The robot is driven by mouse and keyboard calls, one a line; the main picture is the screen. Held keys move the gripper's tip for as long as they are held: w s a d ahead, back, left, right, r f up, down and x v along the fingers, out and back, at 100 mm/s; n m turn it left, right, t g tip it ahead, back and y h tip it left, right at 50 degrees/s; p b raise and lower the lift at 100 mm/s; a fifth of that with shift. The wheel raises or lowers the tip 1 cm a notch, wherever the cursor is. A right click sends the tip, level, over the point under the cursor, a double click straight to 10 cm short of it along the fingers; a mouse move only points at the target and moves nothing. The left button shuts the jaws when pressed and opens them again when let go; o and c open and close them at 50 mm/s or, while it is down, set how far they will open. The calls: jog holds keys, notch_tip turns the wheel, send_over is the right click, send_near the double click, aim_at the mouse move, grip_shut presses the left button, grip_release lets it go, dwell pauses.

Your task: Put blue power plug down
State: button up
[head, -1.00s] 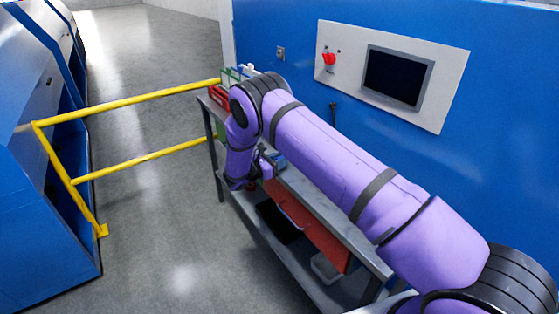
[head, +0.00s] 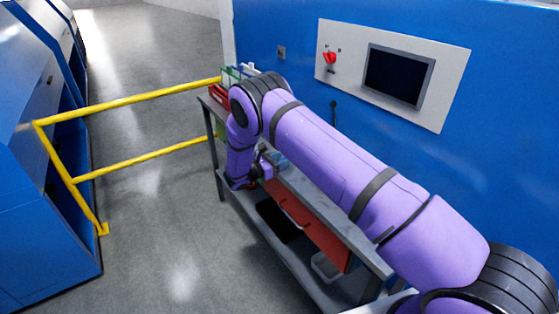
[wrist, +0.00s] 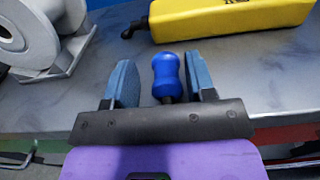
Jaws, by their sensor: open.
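The blue power plug (wrist: 166,75) shows in the wrist view as a rounded blue body with a dark stem, over the grey worktop. My gripper (wrist: 160,66) is open, with one blue-grey finger on each side of the plug and a visible gap on both sides. The lower end of the plug is hidden behind the gripper's dark palm, and I cannot tell whether it touches the worktop. In the head view my purple arm hangs down over the workbench (head: 330,222), and the plug cannot be made out there.
A yellow tool-like object (wrist: 225,16) lies beyond the plug on the worktop. A grey machine part (wrist: 40,38) stands at the left. In the head view a yellow rail (head: 130,100) meets the bench's far end, and a blue wall with a screen (head: 397,76) stands behind it.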

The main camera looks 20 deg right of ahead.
jog(key=v, duration=1.2)
jog(key=s+d+r+m+g+y, duration=0.25)
jog(key=s+d+r+m, duration=0.2)
jog(key=r, duration=0.65)
jog(key=s+d+r+m+g+y, duration=0.2)
jog(key=s+d+r+m+y, duration=0.15)
jog(key=d+r, duration=0.45)
jog(key=s+d+r+m+g+y, duration=0.25)
jog(key=s+r, duration=0.25)
jog(key=r, duration=0.8)
jog(key=s+d+r+m+t+y, duration=0.1)
jog(key=s+d+r+m+y, duration=0.2)
jog(key=s, duration=0.5)
jog(key=s+d+r+m+t+y, duration=0.1)
jog(key=s+r+m+y, duration=0.15)
jog(key=s+r, duration=0.45)
jog(key=s+m+t+y, duration=0.3)
jog(key=s+m+t, duration=0.1)
jog(key=s, duration=1.2)
jog(key=shift+s+a+f+m+t, duration=0.15)
jog(key=shift+s+a+m+t, duration=0.25)
jog(key=shift+m, duration=0.4)
jog(key=shift+w, duration=0.1)
